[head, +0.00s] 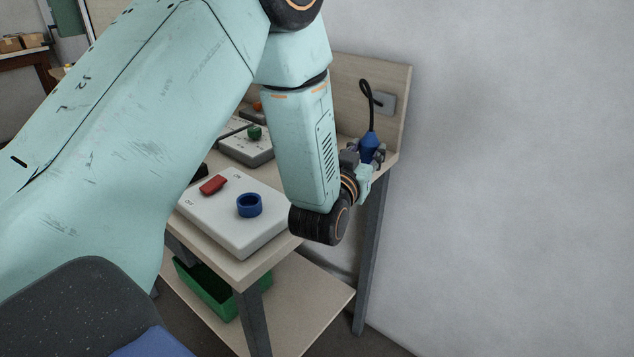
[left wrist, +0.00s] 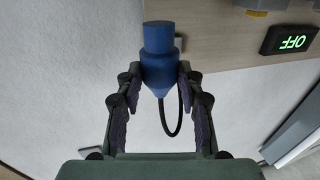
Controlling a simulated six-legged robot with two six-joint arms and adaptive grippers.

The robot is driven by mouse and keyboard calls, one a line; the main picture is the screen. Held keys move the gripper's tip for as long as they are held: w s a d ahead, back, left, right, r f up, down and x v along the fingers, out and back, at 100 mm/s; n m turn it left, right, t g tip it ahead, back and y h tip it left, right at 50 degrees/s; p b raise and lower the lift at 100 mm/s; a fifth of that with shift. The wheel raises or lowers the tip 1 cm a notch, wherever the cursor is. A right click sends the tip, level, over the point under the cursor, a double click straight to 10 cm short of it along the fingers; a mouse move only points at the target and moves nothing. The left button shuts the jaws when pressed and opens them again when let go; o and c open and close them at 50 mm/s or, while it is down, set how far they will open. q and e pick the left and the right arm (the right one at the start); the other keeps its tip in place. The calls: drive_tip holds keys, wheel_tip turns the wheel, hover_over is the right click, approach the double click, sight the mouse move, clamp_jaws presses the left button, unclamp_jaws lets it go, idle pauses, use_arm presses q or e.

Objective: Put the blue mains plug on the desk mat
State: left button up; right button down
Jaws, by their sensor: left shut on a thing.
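The blue mains plug (head: 370,142) is in my left gripper (head: 366,157) at the right end of the bench. A black cable (head: 367,97) loops from it toward the grey plate (head: 385,103) on the upright back board. In the left wrist view the plug (left wrist: 158,62) sits between both fingers of the left gripper (left wrist: 158,80), which are shut on its sides. Its cable hangs in a loop behind it. I cannot make out the desk mat; my left arm hides part of the bench top. My right gripper is not in view.
A white panel (head: 225,222) with a red rocker (head: 213,185) and a blue ring (head: 249,205) lies on the bench. Behind it is a grey box (head: 243,148) with a green knob. A green crate (head: 215,292) stands on the lower shelf. An "OFF" display (left wrist: 290,40) shows in the left wrist view.

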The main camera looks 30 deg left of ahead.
use_arm(q)
drive_tip(key=a+r+n+g+y+b, duration=0.3)
drive_tip(key=a+r+n+g+y, duration=0.5)
drive_tip(key=y, duration=0.3)
drive_tip(key=f+n+b, duration=0.1)
drive_tip(key=f, duration=0.1)
drive_tip(key=s+f+n+g+y, duration=0.1)
drive_tip(key=f, duration=0.1)
drive_tip(key=s+f+y+b, duration=0.1)
drive_tip(key=f, duration=0.2)
drive_tip(key=shift+n+g+b, duration=0.3)
drive_tip(key=shift+n, duration=0.1)
drive_tip(key=shift+f, duration=0.4)
wheel_tip(320, 180, down, 3)
drive_tip(key=shift+s+r+b, duration=0.1)
drive_tip(key=shift+b, duration=0.55)
drive_tip(key=shift+f, duration=0.25)
drive_tip(key=shift+f, duration=0.1)
